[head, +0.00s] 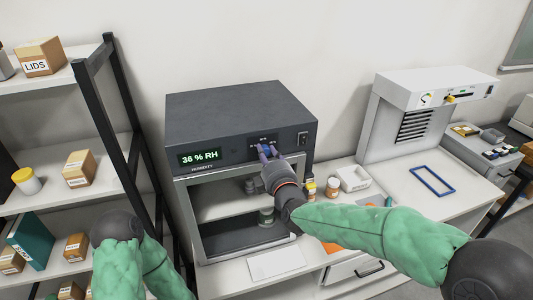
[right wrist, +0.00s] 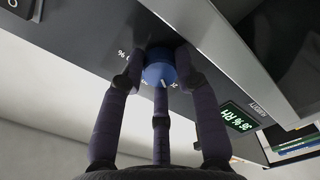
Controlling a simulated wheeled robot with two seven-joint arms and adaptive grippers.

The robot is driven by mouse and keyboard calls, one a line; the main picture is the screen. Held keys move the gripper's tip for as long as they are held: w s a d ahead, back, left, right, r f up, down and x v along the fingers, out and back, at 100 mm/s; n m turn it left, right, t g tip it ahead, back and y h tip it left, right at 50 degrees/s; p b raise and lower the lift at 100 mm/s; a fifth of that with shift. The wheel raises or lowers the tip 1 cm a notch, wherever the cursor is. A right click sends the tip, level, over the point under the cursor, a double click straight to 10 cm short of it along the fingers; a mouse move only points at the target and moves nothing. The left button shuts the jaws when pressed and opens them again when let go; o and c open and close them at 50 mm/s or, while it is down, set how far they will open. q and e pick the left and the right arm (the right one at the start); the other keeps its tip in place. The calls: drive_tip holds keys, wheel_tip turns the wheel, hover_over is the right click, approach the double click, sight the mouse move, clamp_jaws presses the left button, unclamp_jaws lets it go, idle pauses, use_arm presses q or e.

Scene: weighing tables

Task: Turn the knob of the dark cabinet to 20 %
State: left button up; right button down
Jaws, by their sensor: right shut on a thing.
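The dark cabinet (head: 240,110) stands on the white table, its lit display (head: 200,157) reading 36 % RH. The same display shows in the right wrist view (right wrist: 238,118). The blue knob (right wrist: 159,68), with a pale pointer mark, is on the cabinet's front panel. My right gripper (head: 266,150) is at the panel, to the right of the display. In the right wrist view its fingers (right wrist: 159,78) are shut around the knob. In the head view the fingers mostly hide the knob and its scale. My left arm shows at lower left; its gripper is out of view.
A switch (head: 303,138) is right of the knob. Below is a glass-fronted chamber (head: 215,205) with jars inside. Small jars (head: 333,186) and a white tray (head: 354,178) stand to the right, near my right forearm. A shelf rack (head: 125,90) is at left.

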drive_tip(key=shift+n, duration=0.3)
drive_tip(key=c, duration=1.2)
unclamp_jaws()
drive_tip(key=shift+s, duration=0.1)
drive_tip(key=v, duration=1.1)
drive_tip(key=shift+s+d, duration=0.1)
drive_tip(key=shift+s, duration=0.25)
